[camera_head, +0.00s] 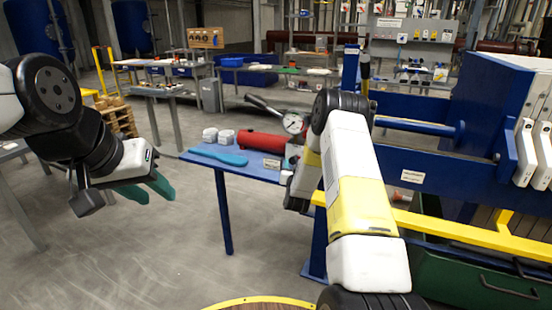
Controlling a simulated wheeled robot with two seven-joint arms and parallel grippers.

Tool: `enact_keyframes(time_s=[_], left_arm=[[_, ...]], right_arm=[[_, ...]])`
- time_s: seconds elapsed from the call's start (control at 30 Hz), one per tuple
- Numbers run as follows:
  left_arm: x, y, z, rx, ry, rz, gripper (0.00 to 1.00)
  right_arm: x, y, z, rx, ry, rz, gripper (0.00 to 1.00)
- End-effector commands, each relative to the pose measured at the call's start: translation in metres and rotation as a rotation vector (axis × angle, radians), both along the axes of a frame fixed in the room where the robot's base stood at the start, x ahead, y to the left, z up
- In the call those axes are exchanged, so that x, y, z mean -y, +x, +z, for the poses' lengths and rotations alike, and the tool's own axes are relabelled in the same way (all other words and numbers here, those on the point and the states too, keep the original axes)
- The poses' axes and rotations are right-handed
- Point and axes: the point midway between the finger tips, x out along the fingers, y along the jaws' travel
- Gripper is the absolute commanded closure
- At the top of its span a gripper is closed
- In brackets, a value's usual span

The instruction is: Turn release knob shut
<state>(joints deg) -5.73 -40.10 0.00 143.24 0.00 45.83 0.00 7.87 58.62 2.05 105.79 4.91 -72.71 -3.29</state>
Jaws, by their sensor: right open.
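A hand pump with a red cylinder (262,142), a round dial gauge (292,123) and a black-gripped lever (262,104) sits on a blue table (222,171). I cannot make out the release knob; my right arm covers the pump's right end. My right forearm (352,180) rises from the bottom and bends down at the table's right side. Its fingers are hidden behind the arm.
A light-blue scraper-like tool (218,155) and two white pots (218,135) lie on the blue table. A blue press frame (430,173) with a yellow rail (460,231) stands at right. The floor between my left gripper and the table is clear.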

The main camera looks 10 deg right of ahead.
Motion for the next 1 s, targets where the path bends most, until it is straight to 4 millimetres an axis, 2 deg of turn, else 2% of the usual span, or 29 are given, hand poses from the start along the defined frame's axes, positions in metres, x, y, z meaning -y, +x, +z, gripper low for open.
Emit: enact_keyframes(time_s=[0.03, 0.2, 0.37, 0.7, 1.0], left_arm=[[0.0, 0.0, 0.0, 0.0, 0.0, 0.0, 0.64], [0.0, 0.0, 0.0, 0.0, 0.0, 0.0, 0.64], [0.0, 0.0, 0.0, 0.0, 0.0, 0.0, 0.64], [0.0, 0.0, 0.0, 0.0, 0.0, 0.0, 0.64], [0.0, 0.0, 0.0, 0.0, 0.0, 0.0, 0.64]], right_arm=[[0.002, -0.003, -0.016, 0.015, -0.005, -0.012, 0.55], [0.007, -0.007, -0.035, 0.057, -0.019, -0.037, 0.55], [0.011, 0.006, -0.035, 0.067, -0.021, -0.042, 0.55], [0.022, 0.056, -0.035, 0.064, -0.019, -0.04, 0.55], [0.025, 0.068, -0.035, 0.062, -0.019, -0.039, 0.55]])
